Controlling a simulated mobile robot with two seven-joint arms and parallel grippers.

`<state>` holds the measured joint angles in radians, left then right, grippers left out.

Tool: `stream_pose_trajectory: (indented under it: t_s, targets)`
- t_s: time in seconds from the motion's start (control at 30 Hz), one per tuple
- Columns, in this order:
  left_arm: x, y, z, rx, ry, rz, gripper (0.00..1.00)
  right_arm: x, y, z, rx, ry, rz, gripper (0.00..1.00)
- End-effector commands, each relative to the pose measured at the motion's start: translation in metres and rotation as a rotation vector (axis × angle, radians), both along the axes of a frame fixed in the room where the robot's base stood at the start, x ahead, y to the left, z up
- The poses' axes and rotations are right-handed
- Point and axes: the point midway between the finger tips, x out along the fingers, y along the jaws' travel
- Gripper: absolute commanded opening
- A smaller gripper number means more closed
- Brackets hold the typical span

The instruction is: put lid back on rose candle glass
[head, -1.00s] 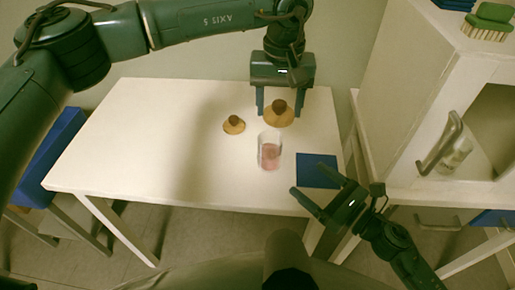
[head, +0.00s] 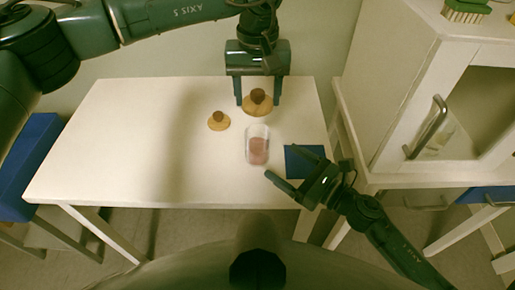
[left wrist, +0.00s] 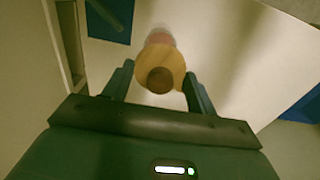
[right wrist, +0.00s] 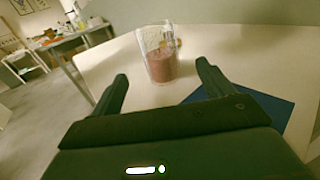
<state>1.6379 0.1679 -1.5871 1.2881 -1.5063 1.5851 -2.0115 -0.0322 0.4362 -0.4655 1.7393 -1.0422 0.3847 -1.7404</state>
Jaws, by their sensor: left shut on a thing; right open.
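The rose candle glass (head: 257,147), clear with pink wax, stands uncovered on the white table; it also shows in the right wrist view (right wrist: 160,66). My left gripper (head: 258,103) is shut on the larger round wooden lid (head: 257,109) with a dark knob, behind the glass. The lid also shows between the fingers in the left wrist view (left wrist: 160,68), partly covering the glass there. Whether it is lifted is unclear. A smaller wooden lid (head: 218,123) lies left of it. My right gripper (head: 285,190) is open and empty near the table's front edge.
A blue mat (head: 303,158) lies right of the glass. A white cabinet (head: 385,120) with a handle stands at the right, with a green brush (head: 466,10) on top. The table's left half is clear.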

Motion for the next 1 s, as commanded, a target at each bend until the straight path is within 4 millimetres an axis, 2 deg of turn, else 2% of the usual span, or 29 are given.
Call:
stream_pose_trajectory:
  t_s: [0.3, 0.5, 0.93, 1.0]
  targets:
    - [0.000, 0.000, 0.000, 0.000, 0.000, 0.000, 0.36, 0.041, 0.048, 0.001, 0.002, -0.002, 0.000, 0.80]
    - [0.000, 0.000, 0.000, 0.000, 0.000, 0.000, 0.36, 0.056, 0.067, 0.001, 0.002, -0.001, -0.001, 0.80]
    - [0.000, 0.000, 0.000, 0.000, 0.000, 0.000, 0.35, 0.061, 0.073, 0.000, 0.001, 0.001, 0.000, 0.80]
    - [0.000, 0.000, 0.000, 0.000, 0.000, 0.000, 0.35, 0.061, 0.073, 0.000, 0.001, 0.001, 0.000, 0.76]
